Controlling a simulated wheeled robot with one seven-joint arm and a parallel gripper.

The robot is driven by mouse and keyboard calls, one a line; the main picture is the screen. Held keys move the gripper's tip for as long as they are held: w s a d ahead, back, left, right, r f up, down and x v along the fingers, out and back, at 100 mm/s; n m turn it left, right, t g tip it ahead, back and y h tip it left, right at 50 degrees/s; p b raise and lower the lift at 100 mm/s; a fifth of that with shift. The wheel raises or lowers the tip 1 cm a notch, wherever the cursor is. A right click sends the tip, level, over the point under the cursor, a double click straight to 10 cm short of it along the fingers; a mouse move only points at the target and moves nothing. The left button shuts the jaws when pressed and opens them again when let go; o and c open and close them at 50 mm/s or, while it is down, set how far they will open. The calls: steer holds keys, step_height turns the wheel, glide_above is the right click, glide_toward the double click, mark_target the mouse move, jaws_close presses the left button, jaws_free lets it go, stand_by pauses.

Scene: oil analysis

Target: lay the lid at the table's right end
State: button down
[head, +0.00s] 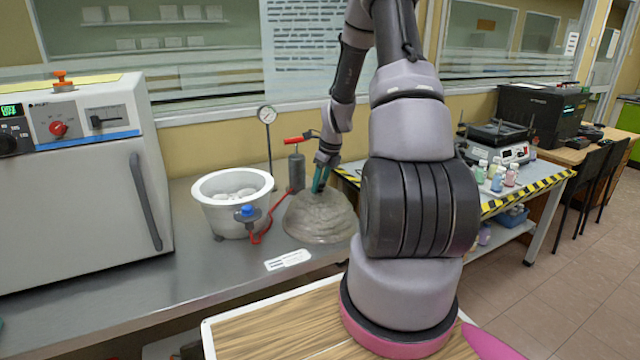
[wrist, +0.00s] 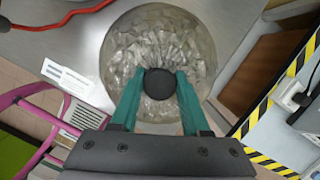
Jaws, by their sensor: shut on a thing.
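The lid (head: 318,218) is a wide, grey, domed, stone-textured piece at the right end of the steel table (head: 215,305). In the wrist view it shows as a round, crackled disc (wrist: 120,55) with a dark knob (wrist: 157,84) at its centre. My gripper (head: 320,182) comes down from above, and its green fingers are shut on the knob. The lid looks about level and low over the tabletop; I cannot tell whether its rim touches. To its left stands the white pot (head: 233,205), open, with pale rounded pieces inside.
A red hose and a blue-knobbed valve (head: 247,213) lie between pot and lid. A dark cylinder with a red handle (head: 296,165) and a gauge on a stand (head: 267,115) are behind. A white label (head: 288,260) lies in front. A striped-edge table (head: 520,190) stands right.

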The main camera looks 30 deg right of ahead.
steer(key=shift+c, duration=1.9)
jaws_free()
steer(key=s+a+r+n+t, duration=0.1)
steer(key=s+a+r+n, duration=0.25)
steer(key=r, duration=0.85)
steer(key=s+a+r+n, duration=0.2)
steer(key=s+r+n, duration=0.2)
steer(key=r, duration=0.7)
steer(key=s+a+r+n+t, duration=0.1)
steer(key=s+a+r+n, duration=0.4)
steer(key=s+n, duration=0.4)
steer(key=s+a+r+n+t, duration=0.2)
steer(key=s+a+r+n, duration=0.3)
steer(key=s+n, duration=0.5)
step_height(320, 180, up, 3)
steer(key=shift+s+f+t+y, duration=0.1)
steer(key=shift+s+t+y, duration=0.2)
